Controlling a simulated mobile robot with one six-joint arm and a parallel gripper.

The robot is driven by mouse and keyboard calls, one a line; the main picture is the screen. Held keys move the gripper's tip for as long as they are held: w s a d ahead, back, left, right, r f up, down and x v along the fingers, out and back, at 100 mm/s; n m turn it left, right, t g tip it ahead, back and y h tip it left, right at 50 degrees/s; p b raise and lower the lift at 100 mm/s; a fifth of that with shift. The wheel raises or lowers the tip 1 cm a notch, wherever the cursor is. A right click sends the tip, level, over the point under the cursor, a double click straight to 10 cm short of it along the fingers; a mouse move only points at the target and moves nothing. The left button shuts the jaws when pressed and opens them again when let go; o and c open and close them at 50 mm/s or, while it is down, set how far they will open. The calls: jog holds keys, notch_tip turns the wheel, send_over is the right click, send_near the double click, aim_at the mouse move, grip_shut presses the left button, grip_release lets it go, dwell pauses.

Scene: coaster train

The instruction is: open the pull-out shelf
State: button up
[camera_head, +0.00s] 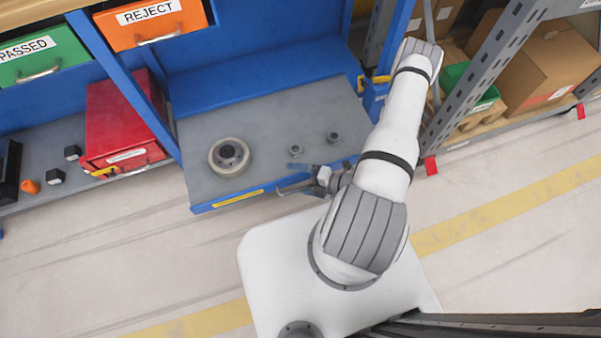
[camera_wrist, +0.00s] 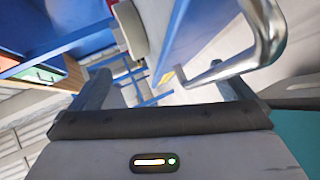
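The pull-out shelf (camera_head: 265,120) is a grey surface with a blue front edge and a yellow label strip. Its front edge sits forward of the blue post on its left. A flanged wheel and two small nuts are on it. My gripper (camera_head: 300,186) is at the right part of the shelf's front edge, partly hidden by my wrist. In the wrist view my gripper (camera_wrist: 165,88) has its fingers wide apart. A bent metal handle (camera_wrist: 240,58) on a blue panel passes close to the right finger. I cannot tell whether they touch.
A red box (camera_head: 120,125) is on the neighbouring shelf. Orange REJECT (camera_head: 150,22) and green PASSED (camera_head: 40,55) drawers are above. A grey rack (camera_head: 485,75) with cartons stands right.

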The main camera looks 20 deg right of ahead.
jog(key=r+t, duration=0.1)
jog(key=r, duration=0.1)
jog(key=w+r+t, duration=0.1)
jog(key=r, duration=0.1)
jog(key=w+r+m, duration=0.1)
jog(key=r, duration=0.1)
jog(key=shift+w+d+t+y, duration=0.15)
jog(key=shift+d+t+y, duration=0.2)
jog(key=shift+t+y, duration=0.05)
jog(key=f+g, duration=0.1)
jog(key=s+f+g, duration=0.1)
jog(key=f, duration=0.1)
jog(key=s+f+n+g, duration=0.1)
jog(key=shift+s+a+f+h, duration=0.2)
jog(key=shift+s+a+h, duration=0.1)
jog(key=shift+a, duration=0.1)
jog(key=shift+s+d+r, duration=0.1)
jog(key=shift+s+d, duration=0.3)
jog(key=shift+d, duration=0.1)
jog(key=shift+s+d, duration=0.2)
jog(key=shift+s, duration=0.05)
jog(key=c, duration=1)
jog(key=shift+s+d, duration=0.2)
jog(key=shift+d, duration=0.05)
jog(key=c, duration=0.3)
jog(key=s+d, duration=0.4)
jog(key=shift+s+d+r, duration=0.15)
jog(key=shift+s+d, duration=0.1)
jog(key=shift+s, duration=0.1)
